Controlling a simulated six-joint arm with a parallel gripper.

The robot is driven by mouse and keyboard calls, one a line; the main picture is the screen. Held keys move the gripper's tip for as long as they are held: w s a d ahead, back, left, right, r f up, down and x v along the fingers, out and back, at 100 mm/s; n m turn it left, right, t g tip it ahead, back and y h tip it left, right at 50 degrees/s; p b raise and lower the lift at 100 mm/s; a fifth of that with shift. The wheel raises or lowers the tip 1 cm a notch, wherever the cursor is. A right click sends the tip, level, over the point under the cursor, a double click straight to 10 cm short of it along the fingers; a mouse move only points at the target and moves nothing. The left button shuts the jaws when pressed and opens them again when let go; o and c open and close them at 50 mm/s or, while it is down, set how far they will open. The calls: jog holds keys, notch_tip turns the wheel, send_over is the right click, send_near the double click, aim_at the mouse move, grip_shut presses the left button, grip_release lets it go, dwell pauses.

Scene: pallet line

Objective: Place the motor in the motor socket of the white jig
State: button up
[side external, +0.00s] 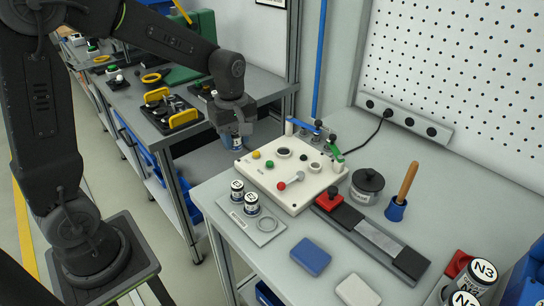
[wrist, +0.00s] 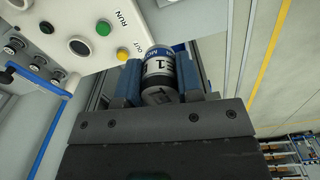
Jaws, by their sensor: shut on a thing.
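My gripper (side external: 234,137) is shut on the motor, beyond the left back edge of the bench and left of the white jig (side external: 259,183). In the wrist view the motor (wrist: 160,72), a cylinder with a white label and a "1", sits tilted between the blue jaws (wrist: 158,82). The jig (wrist: 137,12) shows there at the upper left, apart from the motor. It carries yellow and green buttons, a red-knobbed lever (side external: 290,181) and dark round openings, one near its back (side external: 284,153). I cannot tell which opening is the motor socket.
Two labelled cylinders (side external: 251,203) and a ring stand on a grey plate in front of the jig. A green and blue clamp (side external: 334,147) rises behind it. A lidded pot (side external: 367,184), a dark rail (side external: 374,238) and a wooden-handled tool (side external: 403,188) are to the right.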

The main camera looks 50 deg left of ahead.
jog(key=w+a+r+m, duration=0.1)
jog(key=w+a+r, duration=0.1)
jog(key=w+a, duration=0.8)
send_over(284, 152)
notch_tip(284, 152, down, 7)
jog(key=shift+f, duration=2.05)
jog(key=shift+f, duration=0.2)
jog(key=o, duration=0.9)
jog(key=shift+o, duration=0.2)
